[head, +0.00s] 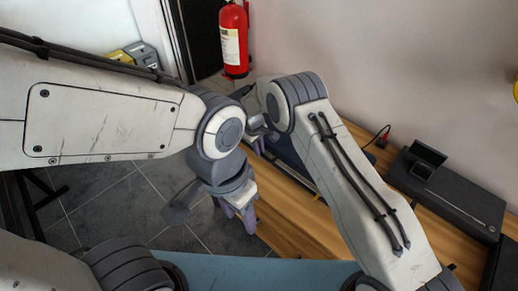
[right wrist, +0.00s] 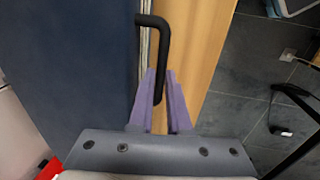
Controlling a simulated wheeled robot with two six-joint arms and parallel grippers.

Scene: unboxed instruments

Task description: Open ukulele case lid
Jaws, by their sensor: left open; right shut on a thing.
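The dark blue ukulele case (right wrist: 70,75) fills the left of the right wrist view. In the head view, only part of the case (head: 290,155) shows behind my right arm, on the wooden bench. A black bent handle (right wrist: 164,45) sticks out from the case's edge. My right gripper (right wrist: 161,82) is shut on the end of this handle between its purple fingers. In the head view my right gripper (head: 258,146) is partly hidden by the arms. My left gripper (head: 240,212) is open and empty, pointing down near the bench's front edge. The lid's seam is mostly hidden.
The wooden bench (head: 300,220) runs along the wall. A black box (head: 445,190) lies on it at the right. A red fire extinguisher (head: 234,40) hangs at the back. The grey tiled floor (head: 115,210) is open at the left.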

